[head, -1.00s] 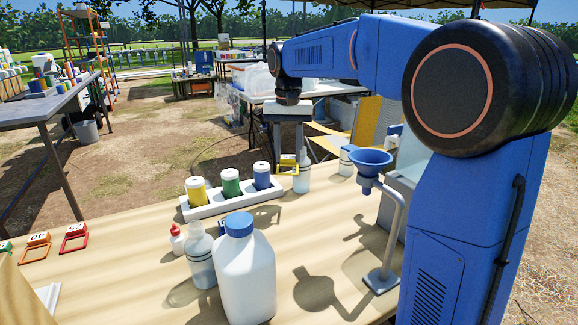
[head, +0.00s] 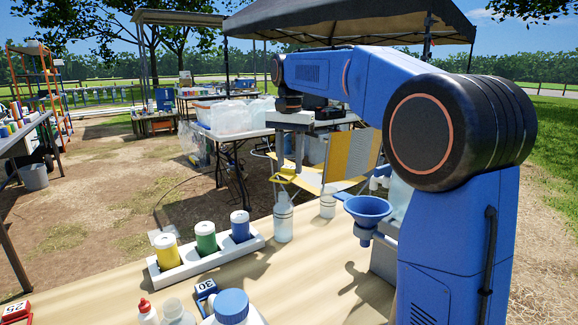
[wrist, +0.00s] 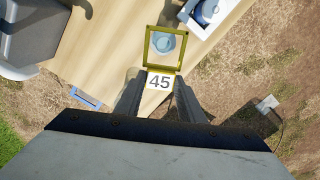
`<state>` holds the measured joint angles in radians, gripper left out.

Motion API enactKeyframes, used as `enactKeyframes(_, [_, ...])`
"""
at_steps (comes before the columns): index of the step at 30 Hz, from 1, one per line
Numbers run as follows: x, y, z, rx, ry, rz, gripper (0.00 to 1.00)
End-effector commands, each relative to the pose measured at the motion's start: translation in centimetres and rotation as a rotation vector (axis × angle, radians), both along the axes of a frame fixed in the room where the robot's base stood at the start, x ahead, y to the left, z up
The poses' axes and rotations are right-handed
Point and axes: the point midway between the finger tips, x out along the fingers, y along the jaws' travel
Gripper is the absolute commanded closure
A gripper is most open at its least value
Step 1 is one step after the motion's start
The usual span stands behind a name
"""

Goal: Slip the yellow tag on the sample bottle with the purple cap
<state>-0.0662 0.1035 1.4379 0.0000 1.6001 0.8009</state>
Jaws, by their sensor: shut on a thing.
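My gripper (head: 291,165) is shut on the yellow tag (head: 282,178), a square open loop with a white plate. In the wrist view the plate reads 45 between the fingers, and the yellow loop (wrist: 147,50) reaches out past them. A clear bottle (head: 283,222) stands upright on the table below the tag. From above, a round bottle top (wrist: 166,43) shows inside the loop. The tag looks above the bottle, not around it. A second similar bottle (head: 328,204) stands to its right. I cannot make out a purple cap on either bottle.
A blue funnel (head: 367,210) on a stand is at right. A blue-capped jug (head: 232,307), a red-capped bottle (head: 147,312), a blue tag (head: 206,290) and a red tag (head: 17,311) are nearer.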

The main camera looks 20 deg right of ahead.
Motion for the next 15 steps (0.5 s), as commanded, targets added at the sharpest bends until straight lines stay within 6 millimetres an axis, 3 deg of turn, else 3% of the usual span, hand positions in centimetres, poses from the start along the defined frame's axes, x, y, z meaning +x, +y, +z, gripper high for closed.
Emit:
enactKeyframes(8, [0.0, 0.0, -0.3, 0.0, 0.0, 0.001, 0.77])
enactKeyframes(15, [0.0, 0.0, -1.8, 0.0, 0.001, 0.001, 0.77])
